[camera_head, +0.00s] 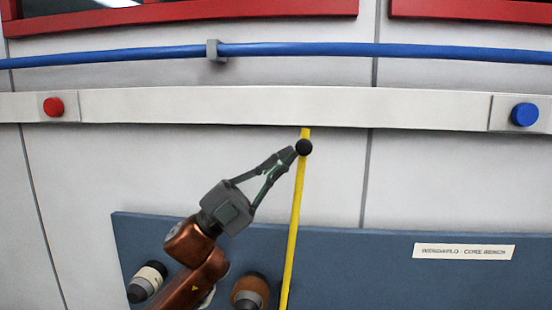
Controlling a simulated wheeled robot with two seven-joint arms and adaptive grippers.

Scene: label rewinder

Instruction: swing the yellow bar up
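The yellow bar (294,225) stands nearly upright in the middle of the head view, leaning slightly right at its top. Its upper end is just under the pale rail, and its lower end runs out of the bottom edge. A black ball knob (304,147) sits near its top. My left gripper (293,155) reaches up from the lower left, its fingers drawn together at the tips. The fingertips are right at the left side of the knob and bar. I cannot tell whether they grip either one. My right gripper is not in view.
A pale rail (240,106) crosses above the bar, with a red button (53,107) and a blue button (524,114). A blue hose (310,50) runs higher up. A blue-grey panel (350,265) carries a label (464,251) and brown-and-black fittings (249,292).

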